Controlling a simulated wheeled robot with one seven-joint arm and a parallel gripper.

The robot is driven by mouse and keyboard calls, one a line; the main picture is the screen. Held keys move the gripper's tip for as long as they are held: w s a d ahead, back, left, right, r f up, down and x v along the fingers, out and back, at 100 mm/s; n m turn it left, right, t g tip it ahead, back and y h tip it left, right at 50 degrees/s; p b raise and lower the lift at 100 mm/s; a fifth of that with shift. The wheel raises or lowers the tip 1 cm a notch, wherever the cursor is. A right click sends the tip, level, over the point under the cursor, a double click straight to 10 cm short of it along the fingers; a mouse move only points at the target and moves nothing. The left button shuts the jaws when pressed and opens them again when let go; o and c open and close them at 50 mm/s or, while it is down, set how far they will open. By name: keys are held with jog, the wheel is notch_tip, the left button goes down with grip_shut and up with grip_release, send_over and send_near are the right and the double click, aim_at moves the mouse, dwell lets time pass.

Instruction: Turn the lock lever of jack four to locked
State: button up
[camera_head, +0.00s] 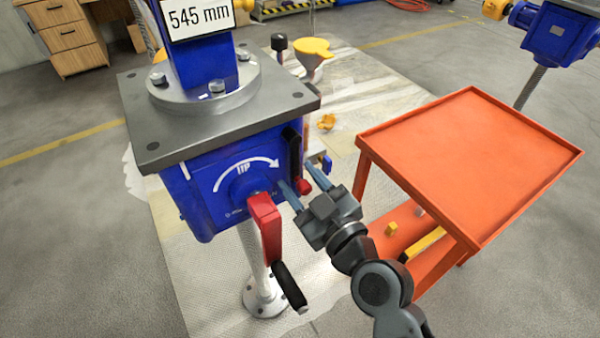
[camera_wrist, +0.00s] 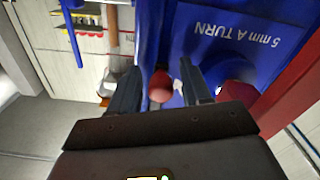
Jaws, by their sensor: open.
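The near jack (camera_head: 215,195) has a blue body under a grey top plate, with a display reading 545 mm. No jack number is readable. On its front is a red crank (camera_head: 266,225) with a black handle. A small red knob (camera_head: 303,187), seemingly the lock lever's end, shows at the body's right side. My gripper (camera_head: 298,174) is open at that side, its fingers reaching towards the body. In the wrist view, the round red knob (camera_wrist: 160,86) shows between the fingers of my gripper (camera_wrist: 159,68). The rest of the lever is hidden; its setting cannot be told.
An orange trolley (camera_head: 470,160) stands close on the right, with small yellow things on its lower shelf. A yellow funnel-like thing (camera_head: 314,48) stands behind the jack. Another blue jack (camera_head: 560,35) is at the far right. Open floor lies at the left.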

jog(key=shift+w+a, duration=0.3)
jog(key=shift+w, duration=0.1)
grip_shut()
dwell(0.4)
